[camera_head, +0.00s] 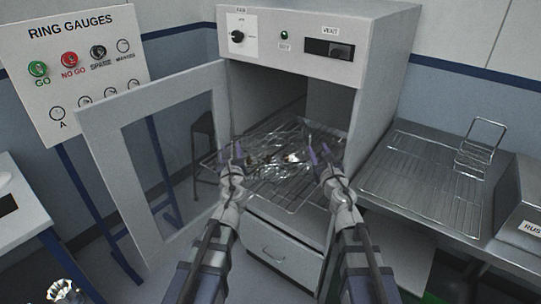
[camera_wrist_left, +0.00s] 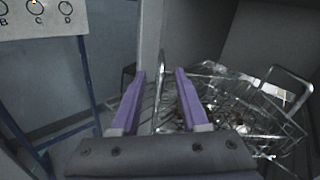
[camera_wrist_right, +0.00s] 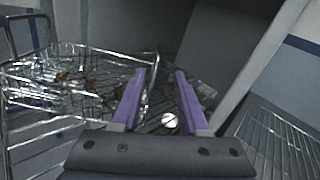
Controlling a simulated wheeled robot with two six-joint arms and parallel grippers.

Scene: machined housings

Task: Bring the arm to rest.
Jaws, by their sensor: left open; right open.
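My left gripper (camera_head: 238,154) is open in front of the cabinet, at the left side of a wire basket (camera_head: 275,150). My right gripper (camera_head: 318,156) is open at the basket's right side. The basket sits in the cabinet opening and holds shiny metal parts (camera_head: 291,158), too cluttered to tell apart. In the left wrist view the purple fingers (camera_wrist_left: 160,75) are spread, with a basket wire showing between them. In the right wrist view the fingers (camera_wrist_right: 160,75) are also spread, with the basket (camera_wrist_right: 75,80) to the left. I cannot tell whether either gripper touches the wire.
The cabinet (camera_head: 320,40) has its glazed door (camera_head: 90,120) swung open to the left. A closed drawer (camera_head: 275,252) is below. On the right, a steel bench bears a wire rack (camera_head: 425,180) and a grey box (camera_head: 522,205). A ring gauge board (camera_head: 75,65) stands at left.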

